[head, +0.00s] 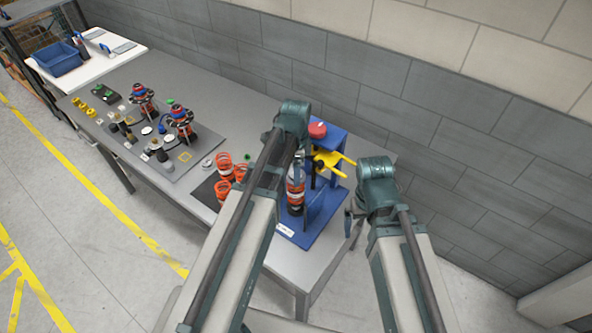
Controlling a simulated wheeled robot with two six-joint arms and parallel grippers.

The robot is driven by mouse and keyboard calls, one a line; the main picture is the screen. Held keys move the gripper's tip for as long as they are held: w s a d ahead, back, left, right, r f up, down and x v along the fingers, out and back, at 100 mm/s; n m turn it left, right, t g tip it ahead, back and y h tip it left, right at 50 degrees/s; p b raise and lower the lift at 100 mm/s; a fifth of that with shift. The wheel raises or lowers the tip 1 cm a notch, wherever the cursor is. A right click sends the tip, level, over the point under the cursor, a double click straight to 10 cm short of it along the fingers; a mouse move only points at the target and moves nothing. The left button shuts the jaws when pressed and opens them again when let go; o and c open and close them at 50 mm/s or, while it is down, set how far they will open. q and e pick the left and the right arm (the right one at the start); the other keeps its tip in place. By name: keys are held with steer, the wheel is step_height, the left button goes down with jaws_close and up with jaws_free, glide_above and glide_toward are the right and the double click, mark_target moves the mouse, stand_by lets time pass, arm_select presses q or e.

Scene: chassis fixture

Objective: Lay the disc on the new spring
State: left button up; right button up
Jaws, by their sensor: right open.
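Several orange coil springs (223,190) stand on a dark mat at the front of the table. Another orange coil (296,186) sits around a dark and silver unit in the blue fixture (322,205), partly behind my left arm. A small grey round piece (208,162) lies beside the springs; I cannot tell whether it is the disc. My right gripper (350,217) is open and small in view, just right of the fixture, with nothing visible in it.
The fixture has a red knob (317,130) and yellow forks (333,162). A grey board (165,165) to the left holds two assembled units and small parts. A blue bin (57,59) stands on a white table. A block wall runs behind the grey table.

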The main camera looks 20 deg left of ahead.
arm_select(q)
steer(key=shift+f, duration=0.1)
stand_by(0.7)
steer(key=o, duration=1.6)
steer(key=shift+c, duration=0.2)
step_height(320, 180, up, 7)
steer(key=p, duration=0.7)
steer(key=shift+f+b, duration=0.15)
steer(key=shift+b, duration=0.15)
step_height(320, 180, down, 7)
steer(key=b, duration=0.7)
steer(key=shift+r, duration=0.25)
